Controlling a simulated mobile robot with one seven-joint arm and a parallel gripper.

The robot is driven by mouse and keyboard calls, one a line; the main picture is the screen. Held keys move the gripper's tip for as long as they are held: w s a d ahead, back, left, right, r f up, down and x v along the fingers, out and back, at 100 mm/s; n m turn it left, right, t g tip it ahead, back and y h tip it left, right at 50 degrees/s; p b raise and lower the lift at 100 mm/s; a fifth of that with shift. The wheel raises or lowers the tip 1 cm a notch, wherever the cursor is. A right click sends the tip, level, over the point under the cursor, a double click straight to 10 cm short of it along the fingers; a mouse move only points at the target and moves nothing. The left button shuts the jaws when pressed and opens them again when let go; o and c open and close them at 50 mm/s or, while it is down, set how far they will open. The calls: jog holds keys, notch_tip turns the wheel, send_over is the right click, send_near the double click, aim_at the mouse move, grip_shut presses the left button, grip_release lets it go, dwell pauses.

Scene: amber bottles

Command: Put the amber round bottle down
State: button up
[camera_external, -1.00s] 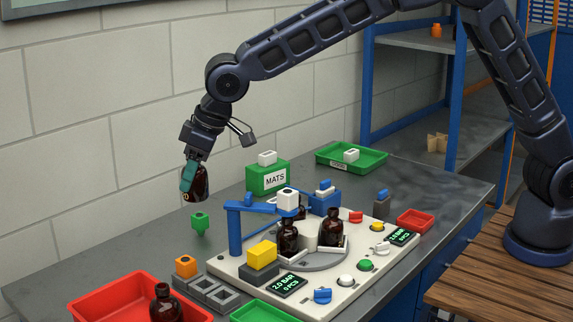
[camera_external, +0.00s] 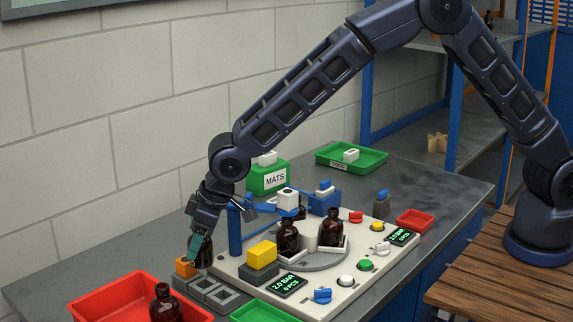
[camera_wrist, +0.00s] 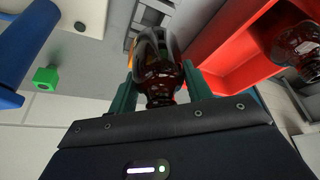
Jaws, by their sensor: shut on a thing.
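My gripper (camera_external: 200,248) is low over the left part of the bench, fingers pointing down. It is shut on an amber round bottle (camera_external: 206,257), which is dark brown and glossy. In the wrist view the bottle (camera_wrist: 160,78) sits between the two green fingers (camera_wrist: 160,92). The bottle is behind the grey slotted holder (camera_external: 205,290) and right beside the orange block (camera_external: 184,267). The fingers hide part of it, and I cannot tell whether its base touches the bench.
A red tray (camera_external: 95,305) with another amber bottle (camera_external: 165,303) is at front left.

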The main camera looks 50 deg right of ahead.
aim_at(199, 259)
jog(key=shift+f, duration=2)
jog(key=shift+f, duration=0.6)
jog(key=o, duration=1)
jog(key=shift+d, duration=0.1)
jog(key=shift+r, duration=0.25)
jog(key=v, duration=1.2)
jog(key=shift+r, duration=0.35)
jog(key=shift+w+r, duration=0.1)
